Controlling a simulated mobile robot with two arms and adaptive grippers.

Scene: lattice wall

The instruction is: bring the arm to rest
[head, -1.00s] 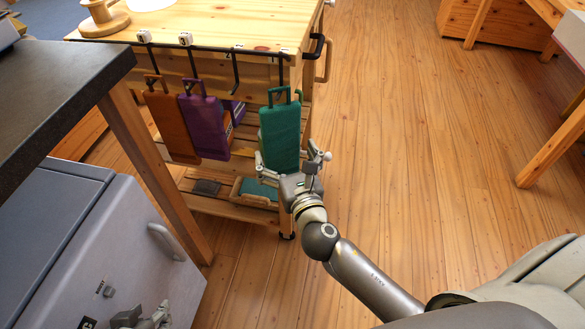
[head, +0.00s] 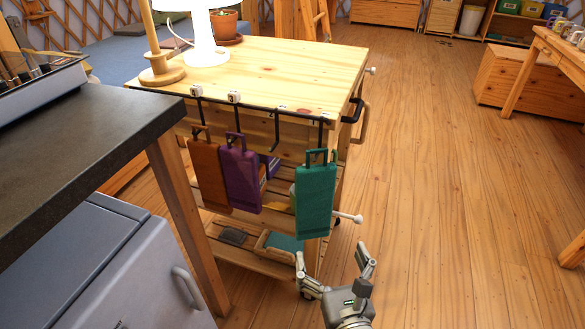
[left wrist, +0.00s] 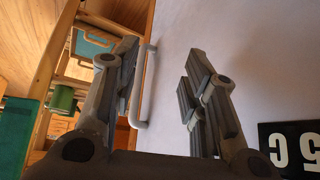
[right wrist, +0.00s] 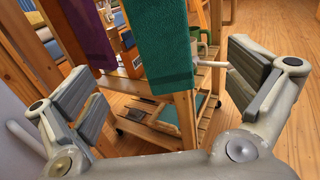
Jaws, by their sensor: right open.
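My right gripper (head: 335,264) is open and empty, low in the head view, below and to the right of the teal hanging item (head: 316,200) and apart from it. In the right wrist view its spread fingers (right wrist: 165,90) have nothing between them, and the teal item (right wrist: 163,50) hangs beyond. My left gripper (left wrist: 160,90) shows only in the left wrist view. Its fingers are apart with a clear gap, in front of a pale cabinet face with a light handle (left wrist: 146,85).
A wooden trolley (head: 290,75) has a black rail with orange (head: 208,175) and purple (head: 241,178) items hanging too. A dark counter (head: 80,150) stands over a grey cabinet (head: 140,280) at left.

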